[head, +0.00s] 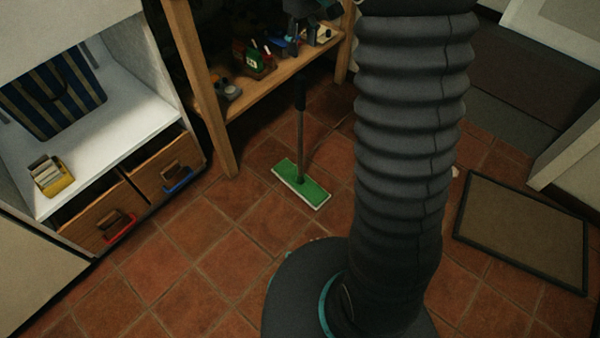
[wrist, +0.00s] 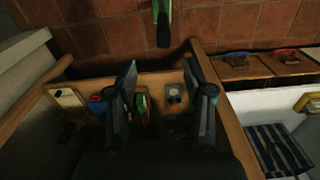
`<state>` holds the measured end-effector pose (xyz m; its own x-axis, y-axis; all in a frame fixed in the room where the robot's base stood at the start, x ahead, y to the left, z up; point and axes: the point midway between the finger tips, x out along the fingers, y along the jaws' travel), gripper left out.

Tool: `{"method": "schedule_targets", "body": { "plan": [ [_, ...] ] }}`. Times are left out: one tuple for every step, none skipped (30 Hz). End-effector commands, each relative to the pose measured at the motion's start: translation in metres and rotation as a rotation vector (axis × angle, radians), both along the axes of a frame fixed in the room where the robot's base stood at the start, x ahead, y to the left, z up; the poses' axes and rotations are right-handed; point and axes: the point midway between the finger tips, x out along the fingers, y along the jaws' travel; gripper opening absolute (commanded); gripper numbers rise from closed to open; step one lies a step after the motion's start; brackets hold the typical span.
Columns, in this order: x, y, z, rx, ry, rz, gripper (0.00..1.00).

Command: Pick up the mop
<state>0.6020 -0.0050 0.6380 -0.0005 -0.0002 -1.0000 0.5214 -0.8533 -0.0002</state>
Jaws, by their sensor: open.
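The mop (head: 301,184) stands on the tiled floor in front of the wooden shelf, with a flat green head with a pale edge, a thin grey handle and a dark grip at the top. In the wrist view the mop (wrist: 163,28) shows at the top edge, its dark grip end pointing toward my gripper. My gripper (wrist: 162,75) is open and empty, its two dark fingers apart over the shelf, with the mop's grip beyond the fingertips and not between them.
The wooden shelf (head: 262,83) holds several small items close under my gripper. A white cabinet (head: 100,150) with wooden drawers (head: 95,215) stands at left; a striped bag (head: 50,100) sits in it. A dark-edged mat (head: 522,232) lies at right. The floor around the mop head is clear.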

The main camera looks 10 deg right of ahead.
Motion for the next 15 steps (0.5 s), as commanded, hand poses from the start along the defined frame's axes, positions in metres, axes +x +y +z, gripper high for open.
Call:
{"method": "schedule_targets", "body": {
  "plan": [
    [-0.001,0.000,-0.013,0.000,0.005,0.000,0.52],
    [-0.001,0.000,-0.018,0.000,0.004,0.000,0.52],
    [-0.001,0.000,-0.025,0.000,0.004,0.000,0.52],
    [-0.001,0.000,-0.031,0.000,0.004,0.000,0.52],
    [-0.001,0.000,-0.035,0.000,0.002,0.000,0.52],
    [-0.001,0.000,-0.041,0.000,0.002,0.000,0.52],
    [-0.001,0.000,-0.045,0.000,0.002,0.000,0.52],
    [-0.001,0.000,-0.049,0.000,0.001,-0.001,0.52],
    [-0.001,0.000,-0.053,0.000,0.002,-0.001,0.52],
    [-0.001,0.000,-0.055,0.000,0.001,-0.001,0.52],
    [-0.001,0.001,-0.057,-0.001,0.001,-0.001,0.52],
    [-0.001,0.000,-0.058,0.000,0.000,-0.001,0.52],
    [0.000,0.001,-0.059,0.000,0.000,-0.001,0.52],
    [-0.001,0.001,-0.061,0.000,0.000,-0.001,0.52],
    [-0.001,0.001,-0.063,0.000,0.000,-0.001,0.52]
  ]
}}
